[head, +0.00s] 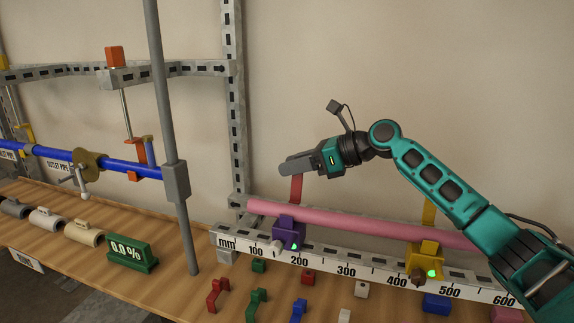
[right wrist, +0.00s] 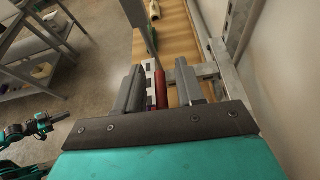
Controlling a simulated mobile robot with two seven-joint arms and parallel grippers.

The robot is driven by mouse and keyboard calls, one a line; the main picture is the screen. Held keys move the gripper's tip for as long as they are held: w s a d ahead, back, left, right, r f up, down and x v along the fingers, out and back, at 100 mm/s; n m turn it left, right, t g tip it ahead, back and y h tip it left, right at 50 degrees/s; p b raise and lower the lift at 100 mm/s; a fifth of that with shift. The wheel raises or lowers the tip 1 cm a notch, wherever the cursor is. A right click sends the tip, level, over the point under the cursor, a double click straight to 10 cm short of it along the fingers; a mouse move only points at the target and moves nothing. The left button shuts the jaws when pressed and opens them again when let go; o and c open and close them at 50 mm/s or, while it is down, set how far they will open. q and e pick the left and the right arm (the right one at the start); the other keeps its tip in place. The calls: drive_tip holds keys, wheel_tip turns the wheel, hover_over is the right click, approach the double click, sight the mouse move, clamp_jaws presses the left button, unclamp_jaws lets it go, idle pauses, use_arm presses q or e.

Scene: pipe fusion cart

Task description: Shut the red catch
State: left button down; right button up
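The red catch (head: 296,188) stands up, open, above the purple clamp (head: 288,233), which holds the pink pipe (head: 350,222). My right gripper (head: 290,167) is at the top of the catch, and its near finger hides the upper end. In the right wrist view the red catch (right wrist: 161,88) shows between the two fingers of my right gripper (right wrist: 160,88), with gaps beside it, so the gripper looks open. My left gripper is outside the head view. A teal and black arm part of mine shows at the lower left of the right wrist view, too small to read.
A yellow clamp (head: 425,254) with an upright yellow catch (head: 429,211) holds the pipe further right. A ruler beam (head: 350,268) runs along the front. Small coloured parts lie on the wooden bench (head: 100,262). A grey post (head: 172,150) stands left of the clamp.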

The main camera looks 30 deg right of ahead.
drive_tip(key=shift+x, duration=1)
clamp_jaws()
